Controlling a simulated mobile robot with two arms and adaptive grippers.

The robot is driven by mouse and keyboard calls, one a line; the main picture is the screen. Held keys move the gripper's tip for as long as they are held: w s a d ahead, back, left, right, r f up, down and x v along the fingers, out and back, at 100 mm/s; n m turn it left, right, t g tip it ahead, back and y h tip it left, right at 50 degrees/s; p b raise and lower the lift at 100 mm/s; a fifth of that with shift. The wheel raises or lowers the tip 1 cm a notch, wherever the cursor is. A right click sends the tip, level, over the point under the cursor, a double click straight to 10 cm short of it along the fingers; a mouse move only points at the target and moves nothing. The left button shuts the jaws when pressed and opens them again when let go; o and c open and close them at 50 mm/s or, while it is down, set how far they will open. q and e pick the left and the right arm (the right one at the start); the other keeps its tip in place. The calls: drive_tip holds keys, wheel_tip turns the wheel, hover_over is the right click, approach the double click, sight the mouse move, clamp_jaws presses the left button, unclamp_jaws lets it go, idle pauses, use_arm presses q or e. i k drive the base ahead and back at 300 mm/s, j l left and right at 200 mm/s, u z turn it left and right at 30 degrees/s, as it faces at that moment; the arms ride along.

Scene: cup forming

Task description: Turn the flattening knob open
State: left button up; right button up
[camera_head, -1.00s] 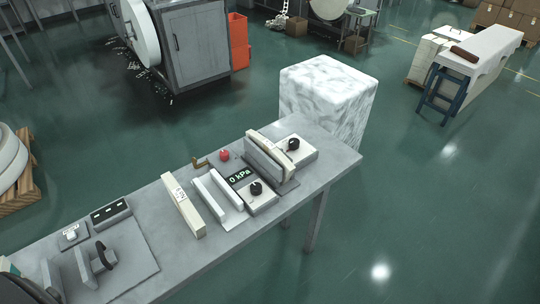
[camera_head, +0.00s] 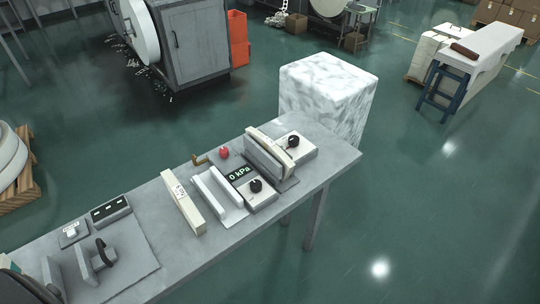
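Two black knobs show on the grey workbench in the head view. One knob (camera_head: 255,185) sits on a light box beside a dark display (camera_head: 239,173) reading "0 kPa". The other knob (camera_head: 293,141) sits on a light box (camera_head: 307,152) behind an upright pressing plate (camera_head: 268,153). I cannot tell which of them is the flattening knob, nor exactly how each is turned. Neither of my grippers is in view.
The grey workbench (camera_head: 335,165) also holds a red button (camera_head: 224,153), a white channel-shaped tray (camera_head: 219,197), a cream bar (camera_head: 184,207) and a black-slotted box (camera_head: 111,211). A white marbled block (camera_head: 327,90) stands behind it.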

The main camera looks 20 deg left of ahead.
sight(294, 140)
drive_tip(key=i+l+u, duration=0.15)
drive_tip(key=u, duration=0.25)
drive_tip(key=i+l+u, duration=0.2)
drive_tip(key=u, duration=0.25)
drive_tip(key=i+l+u, duration=0.25)
drive_tip(key=u, duration=0.15)
